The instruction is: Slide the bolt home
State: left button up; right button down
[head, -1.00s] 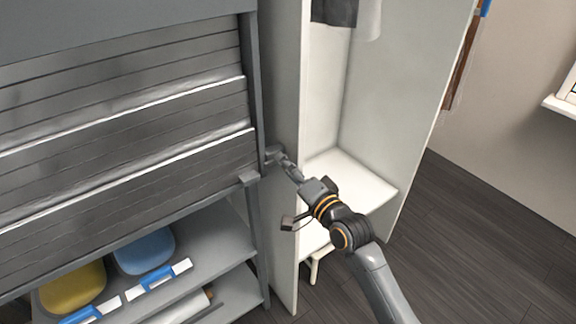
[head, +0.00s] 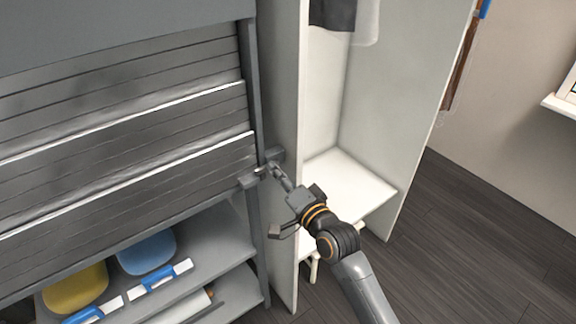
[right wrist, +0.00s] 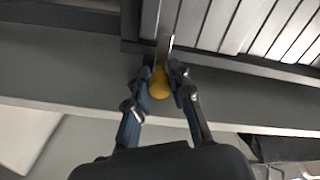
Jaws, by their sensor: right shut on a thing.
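The grey slatted shutter (head: 130,165) fills the left of the head view, and its lower right corner meets a grey upright post (head: 252,95). The bolt sits at that corner. In the right wrist view its metal bar (right wrist: 165,48) runs up to the shutter's edge and ends in a yellow knob (right wrist: 159,85). My right gripper (head: 272,166) is at the post, its fingers shut on the knob; it also shows in the right wrist view (right wrist: 163,75). The gripper partly hides the bolt in the head view. My left gripper is out of view.
Below the shutter, a shelf (head: 205,245) holds a yellow bowl (head: 75,285), a blue bowl (head: 147,252) and blue-and-white items. A pale open wardrobe (head: 345,185) with hanging clothes stands right of the post. Dark floor (head: 470,235) is clear at right.

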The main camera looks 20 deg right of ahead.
jog(key=shift+s+a, duration=0.25)
jog(key=shift+a, duration=0.35)
jog(key=shift+s+a, duration=0.2)
jog(key=shift+a, duration=0.35)
jog(key=shift+d+f, duration=0.1)
jog(key=shift+f, duration=0.05)
jog(key=c, duration=1.2)
grip_release()
jog(key=shift+a, duration=0.2)
jog(key=shift+o, duration=0.2)
jog(key=shift+d, duration=0.15)
jog(key=shift+s+d, duration=0.1)
jog(key=shift+s, duration=0.05)
jog(key=v, duration=1.1)
jog(key=shift+s, duration=0.35)
